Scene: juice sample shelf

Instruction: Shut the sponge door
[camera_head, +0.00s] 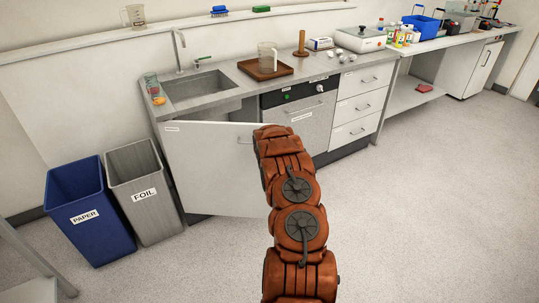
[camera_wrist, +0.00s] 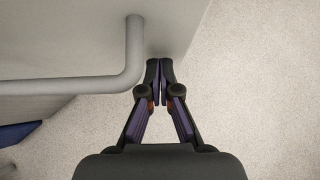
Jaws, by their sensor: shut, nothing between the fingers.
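The sponge door, which I take to be the white cabinet door (camera_head: 208,160) under the sink, stands swung open, with the open cabinet showing behind its top edge. A small label is at its upper left. In the wrist view the grey bar handle (camera_wrist: 134,45) bends to the left, in front of a pale panel (camera_wrist: 60,35). My gripper (camera_wrist: 160,68) is shut and empty, its fingertips just right of the handle. Contact cannot be told. The head view hides my gripper behind my arm.
A dishwasher-like unit (camera_head: 300,118) and white drawers (camera_head: 358,105) are to the right. The floor (camera_head: 410,200) at right is clear.

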